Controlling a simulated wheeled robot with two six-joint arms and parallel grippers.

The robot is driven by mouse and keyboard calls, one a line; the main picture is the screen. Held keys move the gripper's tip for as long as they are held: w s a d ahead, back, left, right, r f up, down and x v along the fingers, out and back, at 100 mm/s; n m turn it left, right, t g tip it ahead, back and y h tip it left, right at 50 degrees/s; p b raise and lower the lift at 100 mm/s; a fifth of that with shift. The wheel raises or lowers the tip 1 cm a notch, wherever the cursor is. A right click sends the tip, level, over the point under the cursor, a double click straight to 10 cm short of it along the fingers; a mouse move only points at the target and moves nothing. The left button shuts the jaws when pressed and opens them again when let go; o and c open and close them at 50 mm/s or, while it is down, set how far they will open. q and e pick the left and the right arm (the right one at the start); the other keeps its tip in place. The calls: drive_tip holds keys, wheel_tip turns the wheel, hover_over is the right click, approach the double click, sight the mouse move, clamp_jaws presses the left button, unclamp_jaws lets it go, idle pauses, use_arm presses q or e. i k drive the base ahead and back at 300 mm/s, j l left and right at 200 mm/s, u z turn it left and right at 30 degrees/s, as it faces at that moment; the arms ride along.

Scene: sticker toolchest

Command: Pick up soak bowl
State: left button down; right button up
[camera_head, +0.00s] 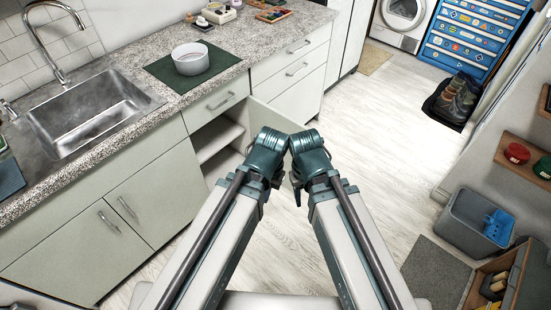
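The soak bowl (190,60) is a round, light grey-white bowl. It stands upright on a dark green mat (160,70) on the speckled counter, right of the sink. Its inside looks empty. My two arms reach up from the bottom middle of the view, and their teal joints come close together in front of the cabinets. Both arms are well apart from the bowl, below and to its right. Nothing is seen held.
A steel sink (88,113) with a tall faucet (50,40) lies left of the bowl. A cabinet under the counter stands open (218,138) near my arms. Small items (218,12) sit at the counter's far end. A grey bin (470,222) stands right; the middle floor is clear.

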sight(191, 59)
drive_tip(key=u, duration=2.65)
drive_tip(key=k+l, duration=0.15)
drive_tip(key=l, duration=0.5)
drive_tip(key=k+l, duration=0.15)
drive_tip(key=l, duration=0.45)
drive_tip(key=k+l, duration=0.2)
drive_tip(key=l, duration=0.45)
drive_tip(key=k+l, duration=0.15)
drive_tip(key=l, duration=0.45)
drive_tip(key=k+l, duration=0.15)
drive_tip(key=l, duration=0.5)
drive_tip(key=k+l, duration=0.15)
drive_tip(key=l, duration=0.5)
drive_tip(key=k+l, duration=0.15)
drive_tip(key=l, duration=0.45)
drive_tip(key=k+l+u, duration=0.1)
drive_tip(key=l, duration=0.55)
drive_tip(key=k, duration=0.05)
